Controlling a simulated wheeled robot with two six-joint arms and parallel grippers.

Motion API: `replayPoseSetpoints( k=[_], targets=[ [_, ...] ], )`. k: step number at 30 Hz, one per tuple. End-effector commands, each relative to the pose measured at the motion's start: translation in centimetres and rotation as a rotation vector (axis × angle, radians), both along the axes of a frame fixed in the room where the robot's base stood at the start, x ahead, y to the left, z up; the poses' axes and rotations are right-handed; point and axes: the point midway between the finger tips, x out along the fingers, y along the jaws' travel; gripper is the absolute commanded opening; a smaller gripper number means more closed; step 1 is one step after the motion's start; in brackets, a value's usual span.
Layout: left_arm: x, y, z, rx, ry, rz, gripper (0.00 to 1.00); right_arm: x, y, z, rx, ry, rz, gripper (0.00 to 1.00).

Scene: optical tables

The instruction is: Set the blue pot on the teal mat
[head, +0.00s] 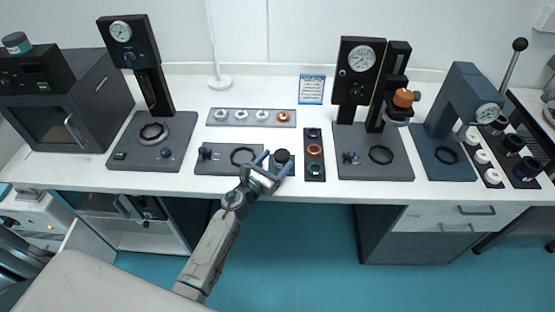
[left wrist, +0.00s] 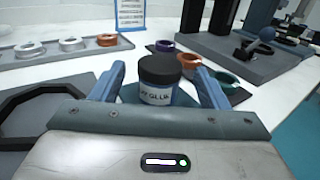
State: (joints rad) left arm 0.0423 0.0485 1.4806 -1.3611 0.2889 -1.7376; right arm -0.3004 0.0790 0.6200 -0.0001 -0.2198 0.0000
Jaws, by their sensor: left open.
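The pot, a small round jar with a black lid, a white label and a blue band (left wrist: 158,82), stands upright on a teal patch that looks like the teal mat (left wrist: 129,94). In the head view the black lid of the pot (head: 282,156) shows near the front edge of the table. My left gripper (head: 276,161) is open, with one blue finger on each side of the pot. In the left wrist view the fingers of the left gripper (left wrist: 160,70) are apart from the pot. The gripper hides much of the mat. My right gripper is not in view.
A grey plate with a dark ring (head: 243,156) lies just left of the pot. A dark strip of coloured rings (head: 314,154) is close on its right. A tray of rings (head: 251,118) lies behind. Tall presses stand at left (head: 146,70) and right (head: 357,80).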

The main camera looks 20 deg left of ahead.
Motion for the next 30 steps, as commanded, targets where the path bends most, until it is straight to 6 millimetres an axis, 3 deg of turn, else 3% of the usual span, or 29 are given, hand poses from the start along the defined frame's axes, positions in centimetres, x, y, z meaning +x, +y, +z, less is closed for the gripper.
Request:
replayPoseSetpoints(
  k=[6,13,18,30],
  targets=[
    [-4.9,1.4,-0.4,0.004,0.002,0.0,0.69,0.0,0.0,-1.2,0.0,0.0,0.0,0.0],
    [-8.7,2.5,-0.3,0.003,0.001,-0.001,0.69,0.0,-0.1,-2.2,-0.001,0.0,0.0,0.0],
    [-9.9,2.8,-0.1,0.002,0.0,0.0,0.69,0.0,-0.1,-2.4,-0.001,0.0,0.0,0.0],
    [-10.1,3.0,0.1,-0.017,0.001,0.01,0.69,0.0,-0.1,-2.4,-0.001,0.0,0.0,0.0]
  ],
)
